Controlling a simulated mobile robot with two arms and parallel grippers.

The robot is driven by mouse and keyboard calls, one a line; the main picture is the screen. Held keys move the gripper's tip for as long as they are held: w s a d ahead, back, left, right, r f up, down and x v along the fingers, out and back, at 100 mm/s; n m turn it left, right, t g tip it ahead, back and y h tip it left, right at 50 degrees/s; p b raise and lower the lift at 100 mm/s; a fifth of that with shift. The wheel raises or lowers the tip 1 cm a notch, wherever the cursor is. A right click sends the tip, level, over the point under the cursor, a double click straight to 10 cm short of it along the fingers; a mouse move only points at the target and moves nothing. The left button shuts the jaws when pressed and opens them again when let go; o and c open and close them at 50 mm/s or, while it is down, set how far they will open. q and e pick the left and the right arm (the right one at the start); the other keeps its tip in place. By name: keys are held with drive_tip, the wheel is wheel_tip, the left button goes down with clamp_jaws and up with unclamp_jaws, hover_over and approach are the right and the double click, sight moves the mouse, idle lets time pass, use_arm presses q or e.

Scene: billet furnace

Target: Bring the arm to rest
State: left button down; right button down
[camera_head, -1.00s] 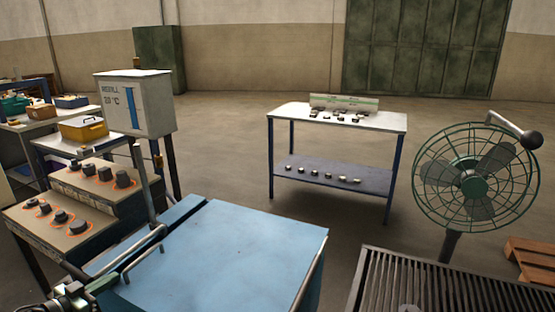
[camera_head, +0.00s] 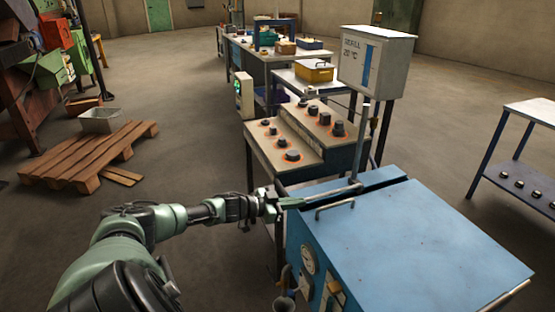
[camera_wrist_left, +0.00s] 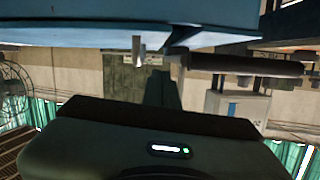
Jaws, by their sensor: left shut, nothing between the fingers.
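My left arm comes in from the lower left in the head view. My left gripper (camera_head: 292,202) is shut and empty, level with the left rear corner of the blue furnace (camera_head: 420,235). Its tips are close to the lower end of a grey lever (camera_head: 362,150); I cannot tell whether they touch. In the left wrist view the dark gripper body fills the bottom, and the blue furnace's edge (camera_wrist_left: 130,22) spans the top. A dark bar (camera_wrist_left: 240,65) crosses close to the fingers. My right gripper is not in view.
A stepped bench (camera_head: 265,155) with several dark knobs stands behind the gripper. A grey control box (camera_head: 375,60) is on its right. A wooden pallet (camera_head: 90,155) lies on the left floor. The floor between pallet and bench is clear.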

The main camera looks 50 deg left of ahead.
use_arm(q)
drive_tip(key=v, duration=0.7)
drive_tip(key=shift+w+a, duration=0.1)
drive_tip(key=s+d+f+n+g+y, duration=0.15)
drive_tip(key=s+f, duration=0.35)
drive_tip(key=f, duration=0.6)
drive_tip(key=s+d+f+n+g+y, duration=0.15)
drive_tip(key=s+f, duration=0.35)
drive_tip(key=f, duration=0.5)
drive_tip(key=s+d+f+g+y, duration=0.15)
drive_tip(key=s+f, duration=0.35)
drive_tip(key=f, duration=0.6)
drive_tip(key=s+d+f+g+y, duration=0.1)
drive_tip(key=s+d+f+g, duration=0.3)
drive_tip(key=s+d+f, duration=0.65)
drive_tip(key=s+d+f+g, duration=0.2)
drive_tip(key=s+d+f, duration=0.2)
drive_tip(key=s+d, duration=0.4)
drive_tip(key=s+d+f+g, duration=0.3)
drive_tip(key=s+d, duration=0.5)
drive_tip(key=s, duration=0.3)
drive_tip(key=shift+f+h, duration=0.45)
drive_tip(key=shift+f, duration=0.05)
